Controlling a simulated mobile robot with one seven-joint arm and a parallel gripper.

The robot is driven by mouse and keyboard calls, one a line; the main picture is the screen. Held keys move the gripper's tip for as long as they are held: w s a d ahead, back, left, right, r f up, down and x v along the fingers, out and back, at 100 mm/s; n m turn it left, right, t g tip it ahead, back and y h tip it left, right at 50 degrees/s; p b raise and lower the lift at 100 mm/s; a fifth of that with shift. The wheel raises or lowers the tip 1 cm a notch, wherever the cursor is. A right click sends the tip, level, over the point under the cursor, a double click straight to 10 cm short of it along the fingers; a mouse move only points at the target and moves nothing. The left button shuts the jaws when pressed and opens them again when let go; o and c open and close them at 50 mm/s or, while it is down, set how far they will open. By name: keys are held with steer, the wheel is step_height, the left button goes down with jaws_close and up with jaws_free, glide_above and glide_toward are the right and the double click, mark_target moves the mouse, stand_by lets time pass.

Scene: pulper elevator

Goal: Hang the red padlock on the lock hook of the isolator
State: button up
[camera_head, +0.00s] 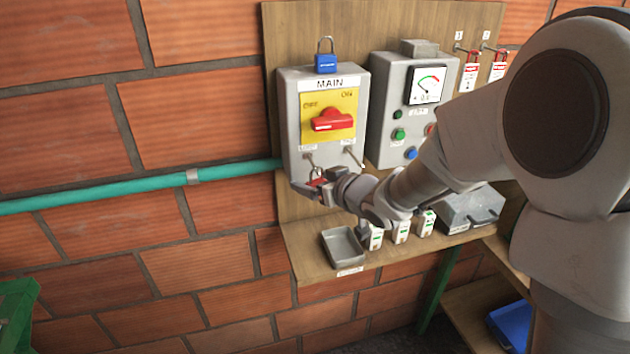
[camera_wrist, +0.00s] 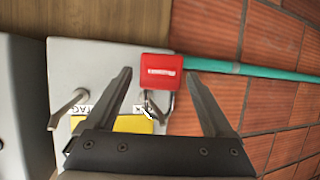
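The grey isolator (camera_head: 292,118) marked MAIN has a red switch handle (camera_head: 332,120) on a yellow plate, with two hooks below. The red padlock (camera_head: 317,182) is at the left hook (camera_head: 310,160), body down and shackle up. In the wrist view, which is upside down, the red padlock (camera_wrist: 162,72) lies between and just past my fingertips, with gaps on both sides. Its shackle meets the lock hook (camera_wrist: 147,104) and appears to hang on it; exact threading is hard to tell. My gripper (camera_wrist: 160,80) is open, also seen in the head view (camera_head: 312,190).
A blue padlock (camera_head: 326,64) stands on the isolator's top. A meter box (camera_head: 388,85) is to the right, with red tagged padlocks (camera_head: 470,72) beyond. A shelf below holds a grey tray (camera_head: 343,247) and several small white-green items (camera_head: 400,232). A green pipe (camera_head: 120,192) runs left.

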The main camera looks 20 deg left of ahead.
steer(key=p+v, duration=0.2)
steer(key=v, duration=1.5)
steer(key=d+r+m+t+h+b, duration=0.25)
steer(key=d+m+h, duration=0.5)
steer(key=d, duration=0.95)
steer(key=s+f+m+g+h, duration=0.1)
steer(key=s+g, duration=0.2)
steer(key=s, duration=0.5)
steer(key=s+d+f+m+g+h, duration=0.1)
steer(key=s+f+g, duration=0.1)
steer(key=s, duration=0.6)
steer(key=shift+s+d+f+g+b, duration=0.2)
steer(key=shift+d+g+b, duration=0.1)
steer(key=shift+g, duration=0.35)
